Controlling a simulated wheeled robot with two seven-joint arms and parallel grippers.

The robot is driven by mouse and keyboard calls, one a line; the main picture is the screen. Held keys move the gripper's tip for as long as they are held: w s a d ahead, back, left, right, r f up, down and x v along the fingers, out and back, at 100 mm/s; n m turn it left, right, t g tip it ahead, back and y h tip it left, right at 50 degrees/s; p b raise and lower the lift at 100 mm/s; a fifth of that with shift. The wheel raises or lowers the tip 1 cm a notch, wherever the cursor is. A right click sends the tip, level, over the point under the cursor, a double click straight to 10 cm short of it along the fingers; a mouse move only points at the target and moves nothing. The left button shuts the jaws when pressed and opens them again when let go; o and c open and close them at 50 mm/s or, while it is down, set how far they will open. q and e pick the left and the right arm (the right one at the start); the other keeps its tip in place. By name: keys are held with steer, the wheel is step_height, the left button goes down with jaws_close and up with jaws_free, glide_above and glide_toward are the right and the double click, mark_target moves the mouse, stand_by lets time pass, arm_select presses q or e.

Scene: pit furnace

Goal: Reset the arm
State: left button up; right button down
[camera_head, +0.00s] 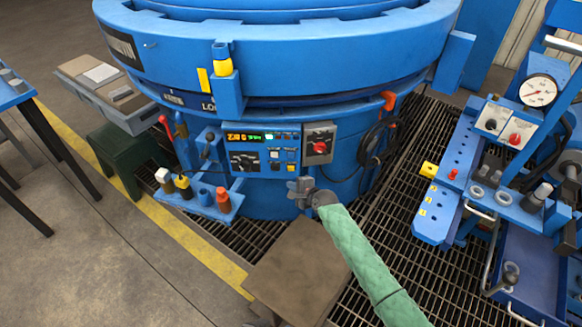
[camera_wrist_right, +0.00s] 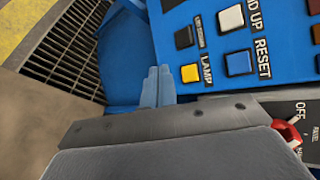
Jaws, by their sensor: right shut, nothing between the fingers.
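My right gripper (camera_head: 300,188) is in front of the blue furnace's control panel (camera_head: 262,150), at its lower right. Its arm wears a green quilted sleeve. In the right wrist view the two fingers (camera_wrist_right: 158,87) are together, shut and empty. They are beside the panel's lower edge, near the yellow LAMP button (camera_wrist_right: 190,73) and the blue RESET button (camera_wrist_right: 238,63). I cannot tell whether they touch the panel. My left gripper does not show.
A red rotary switch (camera_head: 320,146) is right of the panel. A blue shelf with bottles (camera_head: 200,195) juts out at left. A blue cart with a gauge (camera_head: 538,91) stands at right. Floor grating lies between.

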steer(key=shift+s, duration=0.3)
stand_by(0.4)
